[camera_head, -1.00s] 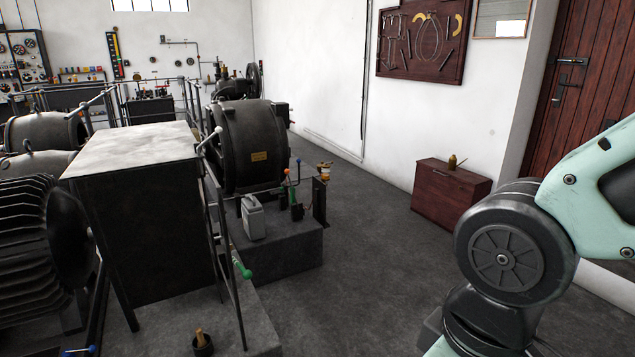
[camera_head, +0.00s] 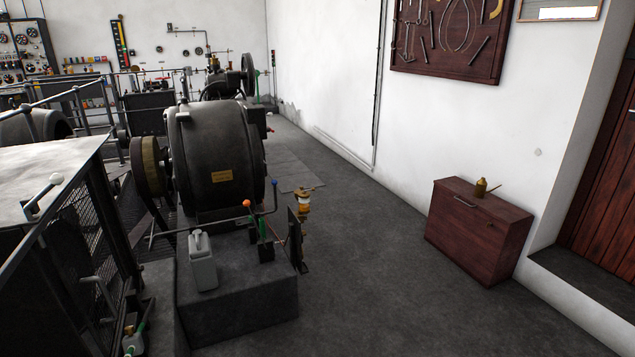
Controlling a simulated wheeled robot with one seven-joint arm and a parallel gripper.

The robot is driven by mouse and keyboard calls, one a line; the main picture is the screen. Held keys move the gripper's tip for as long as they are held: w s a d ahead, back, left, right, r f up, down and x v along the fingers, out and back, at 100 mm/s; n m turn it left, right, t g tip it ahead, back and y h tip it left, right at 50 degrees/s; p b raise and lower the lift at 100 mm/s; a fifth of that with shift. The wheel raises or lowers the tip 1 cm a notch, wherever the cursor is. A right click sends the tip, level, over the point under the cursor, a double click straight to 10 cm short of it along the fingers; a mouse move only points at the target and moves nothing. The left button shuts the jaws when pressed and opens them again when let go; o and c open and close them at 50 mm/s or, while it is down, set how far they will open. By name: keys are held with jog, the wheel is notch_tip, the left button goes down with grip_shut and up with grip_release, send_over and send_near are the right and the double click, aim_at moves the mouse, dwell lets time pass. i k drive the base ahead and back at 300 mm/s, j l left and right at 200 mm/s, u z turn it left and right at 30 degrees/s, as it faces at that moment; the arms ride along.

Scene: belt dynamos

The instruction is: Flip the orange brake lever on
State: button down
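The orange brake lever shows as a small orange knob (camera_head: 247,203) on a short stalk. It stands on the concrete plinth in front of the large black dynamo (camera_head: 217,160). A blue-tipped lever (camera_head: 275,184) rises just to its right, and green parts (camera_head: 262,229) sit below them. At this distance I cannot tell the lever's on or off position. My gripper is out of view, so its state is hidden.
A grey jerrycan (camera_head: 202,262) stands on the plinth (camera_head: 240,310) left of the lever. A brass-coloured fitting (camera_head: 304,200) is on its right. A railing and mesh guard (camera_head: 90,240) fill the left. Open floor (camera_head: 370,250) lies between the plinth and a wooden chest (camera_head: 480,235).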

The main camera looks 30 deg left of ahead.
aim_at(246, 202)
jog(key=i+u, duration=0.3)
jog(key=i, duration=0.25)
jog(key=i+l+u, duration=0.15)
jog(key=i+u, duration=0.2)
jog(key=i, duration=0.15)
jog(key=i+j+u, duration=0.15)
jog(key=i+u, duration=0.6)
jog(key=i+l+u, duration=0.1)
jog(key=i+u, duration=0.25)
jog(key=i, duration=0.15)
jog(key=i+j, duration=0.25)
jog(key=i, duration=0.2)
jog(key=i+j, duration=0.25)
jog(key=i, duration=0.15)
jog(key=i+j, duration=0.25)
jog(key=i, duration=0.2)
